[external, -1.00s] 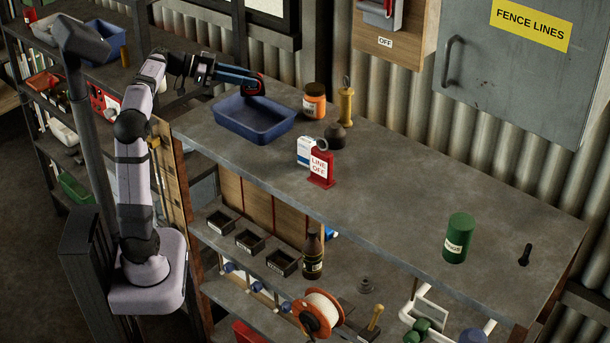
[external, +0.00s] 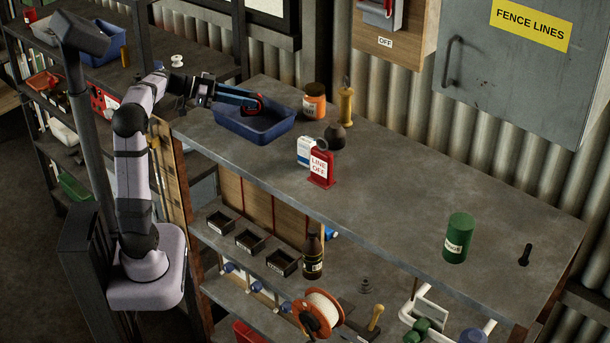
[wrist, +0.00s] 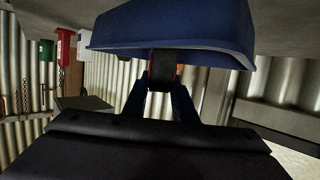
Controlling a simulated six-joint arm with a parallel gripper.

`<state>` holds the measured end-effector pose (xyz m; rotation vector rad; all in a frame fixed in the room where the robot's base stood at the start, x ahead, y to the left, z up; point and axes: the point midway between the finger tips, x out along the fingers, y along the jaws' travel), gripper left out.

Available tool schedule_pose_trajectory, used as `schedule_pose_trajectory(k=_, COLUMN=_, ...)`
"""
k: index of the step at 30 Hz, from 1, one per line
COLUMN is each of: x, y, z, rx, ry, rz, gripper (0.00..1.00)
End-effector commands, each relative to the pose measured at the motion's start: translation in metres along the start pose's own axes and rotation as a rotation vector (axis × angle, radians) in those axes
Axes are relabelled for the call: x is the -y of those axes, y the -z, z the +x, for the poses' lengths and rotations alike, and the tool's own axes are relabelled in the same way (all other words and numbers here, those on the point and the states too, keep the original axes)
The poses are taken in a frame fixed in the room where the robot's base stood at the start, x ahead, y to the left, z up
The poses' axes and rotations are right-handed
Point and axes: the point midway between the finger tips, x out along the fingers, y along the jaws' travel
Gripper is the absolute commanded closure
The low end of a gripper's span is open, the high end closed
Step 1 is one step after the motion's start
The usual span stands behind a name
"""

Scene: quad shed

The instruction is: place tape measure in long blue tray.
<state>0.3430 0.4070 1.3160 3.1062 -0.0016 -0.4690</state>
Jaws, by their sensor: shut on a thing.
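The long blue tray (external: 262,132) sits on the bench top near its left end. The tape measure (external: 253,104), dark with red edges, is in my gripper (external: 248,101) at the tray. My gripper is shut on it. In the wrist view the tape measure (wrist: 162,72) shows between the fingers (wrist: 161,88), its far part hidden behind the tray's wall (wrist: 170,48). I cannot tell whether it touches the tray floor.
An orange jar (external: 314,101), a brass-coloured post (external: 346,104) and a dark round object (external: 335,137) stand right of the tray. A red LINE OFF tag (external: 320,168) and a white box (external: 304,150) stand in front. The bench middle is clear.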

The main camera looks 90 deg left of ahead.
Motion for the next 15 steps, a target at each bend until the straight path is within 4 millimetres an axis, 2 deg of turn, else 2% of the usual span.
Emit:
schedule_pose_trajectory(k=7, x=0.000, y=-0.025, z=0.008, rx=-0.001, ry=-0.001, rz=-0.003, gripper=1.00)
schedule_pose_trajectory(k=15, x=0.000, y=-0.030, z=0.009, rx=-0.001, ry=0.001, rz=0.001, gripper=1.00)
